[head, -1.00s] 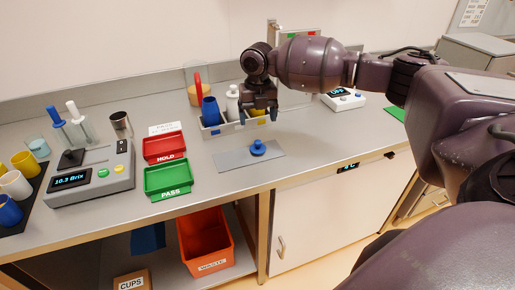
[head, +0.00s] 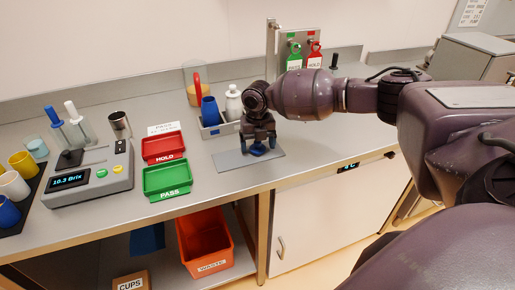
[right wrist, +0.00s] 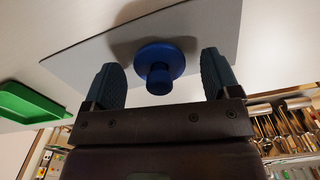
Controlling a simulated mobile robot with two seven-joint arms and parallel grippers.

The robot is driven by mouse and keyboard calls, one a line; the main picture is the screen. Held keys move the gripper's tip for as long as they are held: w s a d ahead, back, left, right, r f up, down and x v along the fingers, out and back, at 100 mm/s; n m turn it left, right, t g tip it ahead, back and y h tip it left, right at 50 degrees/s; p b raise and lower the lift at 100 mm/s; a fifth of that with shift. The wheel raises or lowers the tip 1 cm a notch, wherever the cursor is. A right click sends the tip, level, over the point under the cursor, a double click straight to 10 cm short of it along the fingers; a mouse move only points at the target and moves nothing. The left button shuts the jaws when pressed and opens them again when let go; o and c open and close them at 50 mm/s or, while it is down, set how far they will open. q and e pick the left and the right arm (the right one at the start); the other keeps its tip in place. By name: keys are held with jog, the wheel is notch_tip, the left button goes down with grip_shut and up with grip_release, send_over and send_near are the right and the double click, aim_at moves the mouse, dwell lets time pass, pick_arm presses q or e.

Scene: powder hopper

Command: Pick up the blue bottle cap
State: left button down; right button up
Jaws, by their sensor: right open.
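The blue bottle cap (head: 257,151) lies on a flat grey mat (head: 232,160) on the bench. In the right wrist view the cap (right wrist: 160,64) shows as a wide blue disc with a narrower knob. My right gripper (head: 259,147) is over the mat, pointing down, and partly hides the cap. In the right wrist view its open fingers (right wrist: 161,80) stand on either side of the cap's knob, with a visible gap on both sides. My left gripper is not in view.
The green PASS tray (head: 167,180) and red HOLD tray (head: 163,147) lie to the left. An orange waste bin (head: 207,240) is below the bench.

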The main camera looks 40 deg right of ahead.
jog(key=shift+c, duration=0.3)
jog(key=c, duration=1)
jog(key=shift+r, duration=0.15)
